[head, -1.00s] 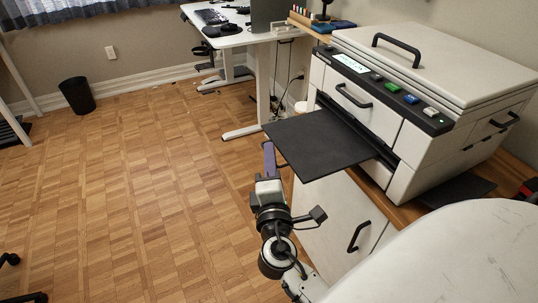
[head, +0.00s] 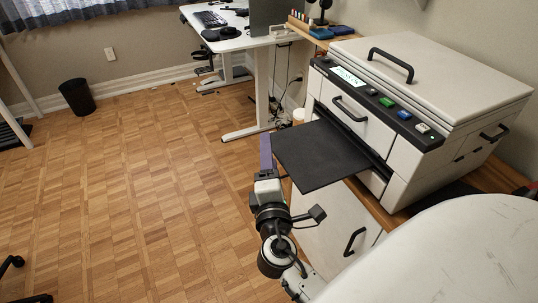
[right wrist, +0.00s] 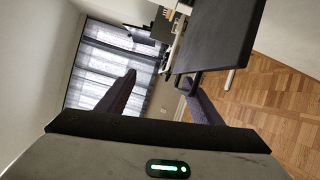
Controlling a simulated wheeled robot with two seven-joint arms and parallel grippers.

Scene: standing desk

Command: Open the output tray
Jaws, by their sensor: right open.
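The output tray (head: 318,156) is a flat black slab sticking out level from the front slot of the white printer (head: 430,85). In the right wrist view the tray (right wrist: 218,40) fills the upper right. My right gripper (right wrist: 160,80) is open, with one purple finger at left and the other close to the tray's near end and a small dark handle-like bar. Whether that finger touches the tray is unclear. In the head view a purple finger (head: 266,152) is beside the tray's outer edge; the other finger is hidden. My left gripper is not in view.
The printer stands on a wooden-topped cabinet (head: 335,225) with a black door handle. A white standing desk (head: 235,35) is behind. A black bin (head: 77,96) stands by the wall. The parquet floor left of my arm is clear.

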